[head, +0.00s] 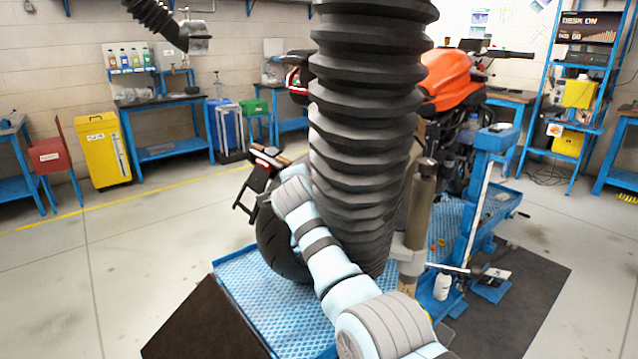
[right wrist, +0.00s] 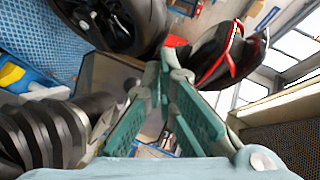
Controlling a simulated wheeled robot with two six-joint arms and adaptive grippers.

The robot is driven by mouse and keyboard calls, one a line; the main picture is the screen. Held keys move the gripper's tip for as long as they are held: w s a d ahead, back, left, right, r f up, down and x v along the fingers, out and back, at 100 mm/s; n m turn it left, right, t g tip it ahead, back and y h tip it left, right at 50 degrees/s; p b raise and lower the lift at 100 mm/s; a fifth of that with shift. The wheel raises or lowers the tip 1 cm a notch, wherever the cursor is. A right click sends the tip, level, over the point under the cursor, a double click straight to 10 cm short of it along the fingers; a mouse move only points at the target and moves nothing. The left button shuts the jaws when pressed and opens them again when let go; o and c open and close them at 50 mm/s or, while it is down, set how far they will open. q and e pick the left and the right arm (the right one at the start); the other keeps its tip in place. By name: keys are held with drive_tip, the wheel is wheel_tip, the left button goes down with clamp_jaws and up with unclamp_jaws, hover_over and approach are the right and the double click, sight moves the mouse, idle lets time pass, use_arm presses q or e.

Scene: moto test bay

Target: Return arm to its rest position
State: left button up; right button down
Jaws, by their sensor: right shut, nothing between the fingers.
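My right arm (head: 335,280) is light blue with grey bands. It comes in from the lower right of the head view and reaches up and left, in front of the big black corrugated hose (head: 365,110), to beside the motorcycle's tail. In the right wrist view my right gripper (right wrist: 166,75) has its green finger pads together with nothing between them. I cannot make out its fingertips in the head view. The hose also shows at the lower left of the right wrist view (right wrist: 45,130). My left gripper is not in view.
The orange motorcycle (head: 447,78) stands on a blue lift platform (head: 300,325), its rear tyre (head: 280,245) close to my arm. In the right wrist view the tyre (right wrist: 130,25) and a red-and-black part (right wrist: 220,55) are near the fingers. Open floor lies left (head: 150,235).

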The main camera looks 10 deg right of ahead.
drive_tip(key=shift+s+a+r, duration=0.15)
drive_tip(key=shift+s+a, duration=0.05)
drive_tip(key=shift+a, duration=0.1)
